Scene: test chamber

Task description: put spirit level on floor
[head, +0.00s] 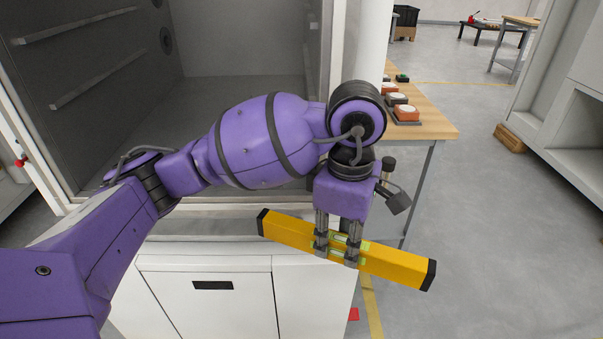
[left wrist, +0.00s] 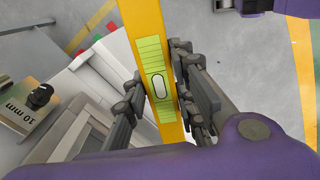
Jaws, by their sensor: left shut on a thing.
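The yellow spirit level (head: 390,262) with black end caps is held in the air by my left gripper (head: 338,250). The gripper is shut around its middle, with fingers on both sides. In the head view the level tilts down to the right, in front of the white cabinet and above the floor (head: 480,260). In the left wrist view the level (left wrist: 148,30) runs between the fingers (left wrist: 162,95), its green vial label facing the camera. My right gripper is not in view.
A white cabinet with an open grey chamber (head: 250,85) stands at left. A wooden-topped table (head: 430,120) with several small blocks stands behind the gripper. A brown block (head: 510,138) lies on the floor by the right-hand cabinet. Grey floor is clear at lower right.

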